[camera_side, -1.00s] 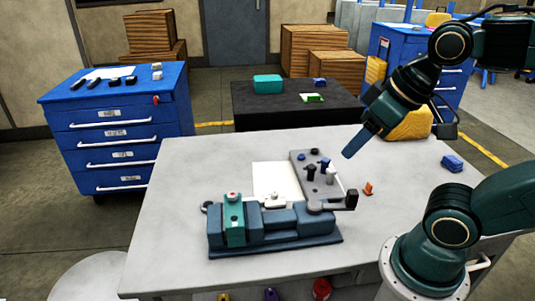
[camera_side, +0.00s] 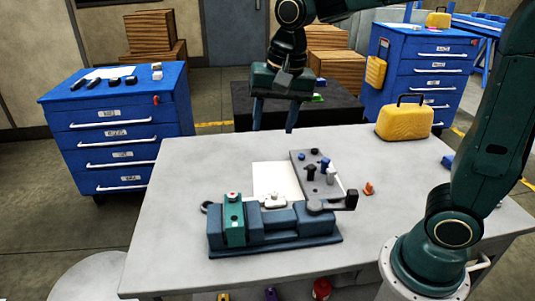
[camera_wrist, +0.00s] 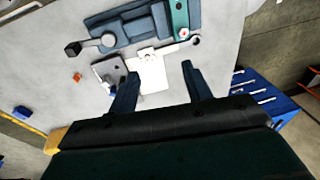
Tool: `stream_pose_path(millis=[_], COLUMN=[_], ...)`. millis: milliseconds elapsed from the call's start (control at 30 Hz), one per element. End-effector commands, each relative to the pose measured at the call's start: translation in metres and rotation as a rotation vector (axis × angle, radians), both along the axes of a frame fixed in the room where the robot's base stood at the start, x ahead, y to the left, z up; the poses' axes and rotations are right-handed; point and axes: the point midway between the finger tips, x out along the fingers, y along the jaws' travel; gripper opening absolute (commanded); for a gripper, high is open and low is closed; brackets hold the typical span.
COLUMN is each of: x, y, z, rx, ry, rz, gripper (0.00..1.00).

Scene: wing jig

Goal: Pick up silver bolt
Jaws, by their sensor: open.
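A small silver-white bolt (camera_side: 331,175) stands upright on the grey plate (camera_side: 318,195) at the right of the vise, among blue and black bolts. In the wrist view the plate (camera_wrist: 112,70) is partly hidden by a finger, and I cannot make out the silver bolt there. My gripper (camera_side: 274,120) is open and empty, fingers pointing down, behind and left of the plate and above the table's far edge. In the wrist view the gripper (camera_wrist: 160,72) has its fingers apart, with the white sheet (camera_wrist: 152,76) showing between them.
The blue vise (camera_side: 280,235) with a teal jaw (camera_side: 234,220) stands at the table's middle. An orange piece (camera_side: 369,188) lies right of the plate. A yellow case (camera_side: 404,121) stands at the back right. The table's left side is clear.

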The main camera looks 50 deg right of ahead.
Motion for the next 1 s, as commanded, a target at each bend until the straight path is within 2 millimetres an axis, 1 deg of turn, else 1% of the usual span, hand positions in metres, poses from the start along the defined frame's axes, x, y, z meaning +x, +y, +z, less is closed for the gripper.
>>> stream_pose_path(millis=[33, 300, 500, 700, 1000], x=[0.011, 0.059, 0.084, 0.093, 0.094], y=[0.004, 0.022, 0.033, 0.037, 0.037], z=[-0.006, -0.036, -0.058, -0.068, -0.073], rx=[0.006, 0.026, 0.026, 0.024, 0.024], ry=[0.023, 0.115, 0.163, 0.182, 0.183], rz=[-0.04, -0.275, -0.413, -0.473, -0.478], gripper=[0.49, 0.49, 0.49, 0.49, 0.49])
